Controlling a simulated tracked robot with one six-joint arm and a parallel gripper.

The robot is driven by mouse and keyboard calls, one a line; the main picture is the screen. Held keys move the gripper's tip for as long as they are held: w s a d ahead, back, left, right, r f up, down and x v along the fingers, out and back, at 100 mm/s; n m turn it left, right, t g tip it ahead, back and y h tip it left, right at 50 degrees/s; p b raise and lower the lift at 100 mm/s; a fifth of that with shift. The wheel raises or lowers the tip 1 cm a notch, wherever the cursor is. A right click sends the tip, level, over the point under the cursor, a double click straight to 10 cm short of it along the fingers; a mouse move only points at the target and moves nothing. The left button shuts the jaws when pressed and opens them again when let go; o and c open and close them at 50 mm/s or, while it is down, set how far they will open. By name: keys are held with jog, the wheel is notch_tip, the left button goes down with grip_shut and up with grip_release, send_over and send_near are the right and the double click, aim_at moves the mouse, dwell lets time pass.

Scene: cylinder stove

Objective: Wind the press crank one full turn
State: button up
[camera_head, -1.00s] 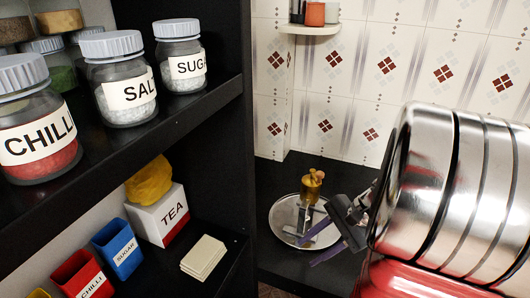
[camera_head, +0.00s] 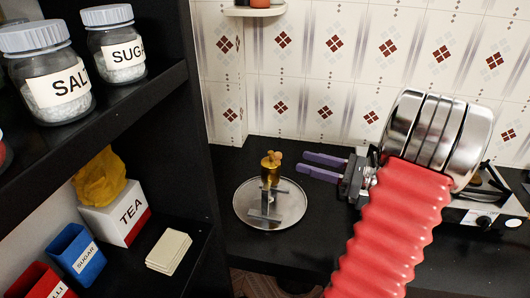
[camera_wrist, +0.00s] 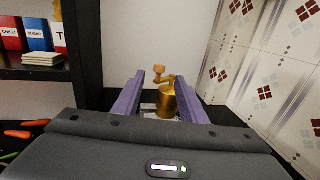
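The brass press (camera_head: 269,172) stands upright on a grey stand on a round metal plate (camera_head: 240,213) on the black counter. Its crank (camera_head: 275,156) is at the top and ends in a knob. My gripper (camera_head: 322,164) is open, with purple fingers pointing left toward the press and a clear gap between them. In the wrist view the press body (camera_wrist: 167,103) and the orange-brown crank knob (camera_wrist: 159,70) appear between the open fingers (camera_wrist: 165,100), farther ahead. The gripper appears empty and apart from the press. The lower part of the press is hidden in the wrist view.
A black shelf (camera_head: 190,225) with jars, a tea box (camera_head: 122,215) and a stack of pale cards (camera_head: 169,251) stands left of the plate. A tiled wall (camera_head: 345,65) is behind. A stove (camera_head: 490,215) is at the right. Counter around the plate is clear.

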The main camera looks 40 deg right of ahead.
jog(key=x, duration=1.4)
grip_shut()
dwell(0.5)
jog(key=shift+w+a+m+t+h, duration=0.15)
jog(key=shift+m+t+h, duration=0.1)
jog(key=shift+m+h, duration=0.4)
jog(key=shift+w+d+m+t+h, duration=0.1)
jog(key=shift+w+m+t+h, duration=0.2)
jog(key=shift+h, duration=0.5)
jog(key=shift+a+m+t+h, duration=0.1)
jog(key=shift+m+t+h, duration=0.05)
jog(key=shift+m+h, duration=0.5)
